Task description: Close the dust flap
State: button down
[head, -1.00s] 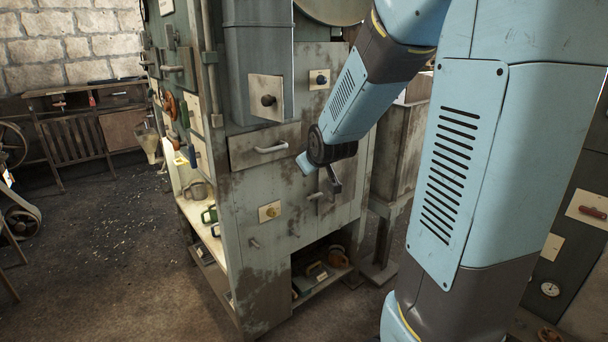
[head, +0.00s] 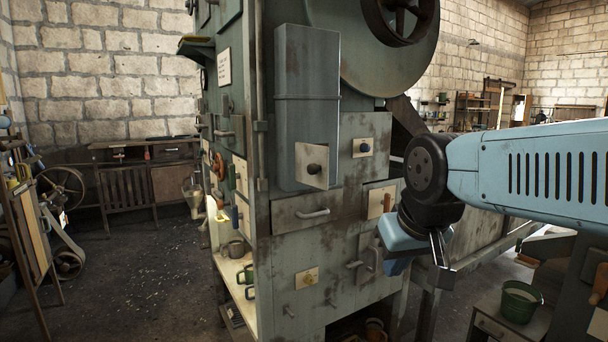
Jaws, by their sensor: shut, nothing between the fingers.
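Nothing in view is plainly marked as the dust flap. A pale square plate with a dark knob (head: 307,167) sits at an angle on the lower front of the grey upright duct (head: 307,100); it may be the flap. A dark green piece with a yellowish edge (head: 196,48) juts out from the machine's upper left side; I cannot tell what it is. My gripper (head: 440,271) is shut and empty. In the picture it is to the right of and below the knobbed plate, in front of the machine's right part, apart from both pieces.
The machine front (head: 340,235) carries a drawer with a pale handle (head: 312,214) and several small knobbed plates. A large wheel (head: 372,45) is at the top. A green bucket (head: 519,301) stands at lower right. Open floor (head: 130,270) lies to the left.

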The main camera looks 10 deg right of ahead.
aim_at(312, 162)
jog(key=u, duration=1.3)
jog(key=i, duration=0.1)
jog(key=z, duration=2.3)
jog(key=k, duration=0.4)
jog(key=u, duration=1.05)
